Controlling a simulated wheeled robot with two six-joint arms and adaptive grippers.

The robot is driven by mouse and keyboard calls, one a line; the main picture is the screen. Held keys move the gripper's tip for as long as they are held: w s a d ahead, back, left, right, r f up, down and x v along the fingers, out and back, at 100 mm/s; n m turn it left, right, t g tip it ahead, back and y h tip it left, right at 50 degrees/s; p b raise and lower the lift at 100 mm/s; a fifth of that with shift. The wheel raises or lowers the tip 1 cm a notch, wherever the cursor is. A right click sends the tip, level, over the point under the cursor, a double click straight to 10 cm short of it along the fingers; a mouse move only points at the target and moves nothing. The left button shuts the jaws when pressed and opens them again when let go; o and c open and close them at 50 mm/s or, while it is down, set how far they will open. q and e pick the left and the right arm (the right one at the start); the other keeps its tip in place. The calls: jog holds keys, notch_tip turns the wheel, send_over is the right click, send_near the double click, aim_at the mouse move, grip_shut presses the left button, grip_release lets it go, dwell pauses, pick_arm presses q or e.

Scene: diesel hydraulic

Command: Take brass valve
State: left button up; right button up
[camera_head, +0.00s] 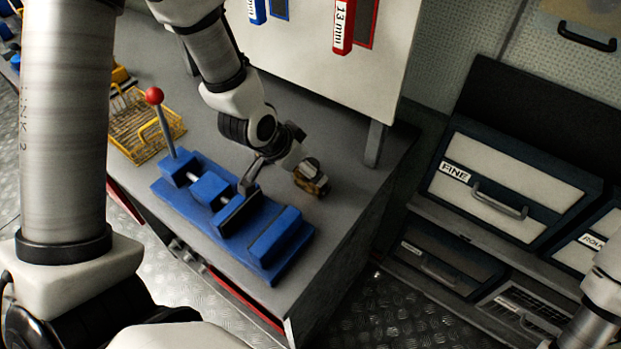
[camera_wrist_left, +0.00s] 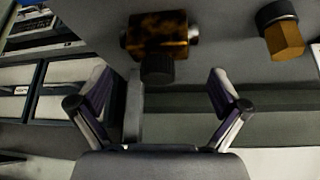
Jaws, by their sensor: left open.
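A mottled brown-brass piece, apparently the brass valve (camera_head: 313,182), rests on the grey bench top just right of the blue vise. In the left wrist view the valve (camera_wrist_left: 160,27) is at the top centre, with a black knob toward me and a light metal end. My left gripper (camera_head: 279,178) is open and empty above the vise's right side, close to the valve. In the left wrist view its spread fingers (camera_wrist_left: 160,88) frame a space below the valve, with nothing between them. My right gripper is out of view; only part of that arm shows at lower right.
The blue vise (camera_head: 208,187) with a red-knobbed lever stands beside the gripper. A yellow wire basket (camera_head: 138,128) is behind left. A brass hex piece with a dark cap (camera_wrist_left: 285,40) lies right of the valve. A white tool panel (camera_head: 325,65) rises behind; drawers (camera_head: 505,190) stand right.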

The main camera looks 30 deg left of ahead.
pick_arm(q)
jog(key=x, duration=0.4)
jog(key=shift+d+r, duration=0.1)
jog(key=shift+r, duration=0.05)
jog(key=shift+s, duration=0.1)
jog(key=c, duration=0.5)
jog(key=shift+r, duration=0.1)
jog(key=c, duration=1.2)
